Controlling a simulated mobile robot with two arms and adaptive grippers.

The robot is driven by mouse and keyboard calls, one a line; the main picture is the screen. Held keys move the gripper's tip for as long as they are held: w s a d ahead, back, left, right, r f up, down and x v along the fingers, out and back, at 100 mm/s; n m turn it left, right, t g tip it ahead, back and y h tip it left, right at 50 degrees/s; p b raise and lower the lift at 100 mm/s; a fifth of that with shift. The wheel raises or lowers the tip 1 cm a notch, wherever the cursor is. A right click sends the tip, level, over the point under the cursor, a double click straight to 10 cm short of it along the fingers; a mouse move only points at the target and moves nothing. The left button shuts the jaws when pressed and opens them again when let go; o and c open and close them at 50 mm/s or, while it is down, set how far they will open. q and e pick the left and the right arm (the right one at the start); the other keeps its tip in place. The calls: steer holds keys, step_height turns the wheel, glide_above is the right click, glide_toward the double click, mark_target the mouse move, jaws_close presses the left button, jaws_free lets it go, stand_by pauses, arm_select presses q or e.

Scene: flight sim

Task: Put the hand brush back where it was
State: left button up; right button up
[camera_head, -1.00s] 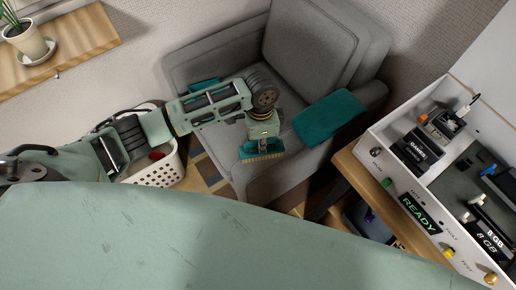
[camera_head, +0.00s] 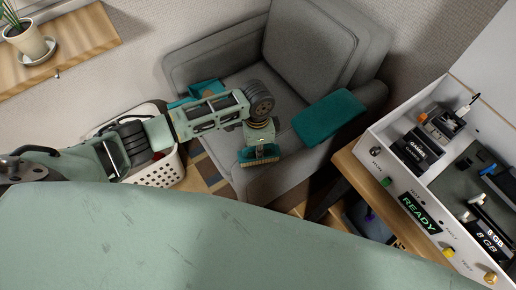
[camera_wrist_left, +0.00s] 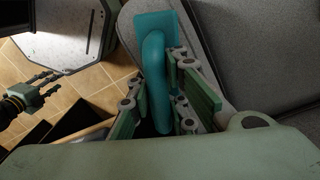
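My left gripper (camera_head: 259,143) is shut on the handle of the teal hand brush (camera_head: 258,155), which has tan bristles. In the head view the brush hangs bristles down at the front of the grey armchair's seat. I cannot tell whether the bristles touch it. In the left wrist view the teal handle of the brush (camera_wrist_left: 155,75) runs between the green finger pads of my left gripper (camera_wrist_left: 165,110). My right gripper (camera_wrist_left: 48,84) shows small at the left of that view, its fingers apart and empty.
The grey armchair (camera_head: 240,60) carries a teal object (camera_head: 200,88) on its left side, partly behind my arm, and a teal cloth (camera_head: 328,115) over its right arm. A white basket (camera_head: 165,172) stands left. A white console (camera_head: 400,190) is on a wooden desk at right.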

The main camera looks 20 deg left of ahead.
arm_select(q)
steer(key=o, duration=0.4)
steer(key=shift+f, duration=0.1)
steer(key=shift+o, duration=0.2)
step_height(320, 180, up, 12)
steer(key=w, duration=0.1)
steer(key=shift+a+r, duration=0.2)
steer(key=shift+a, duration=0.05)
stand_by(0.3)
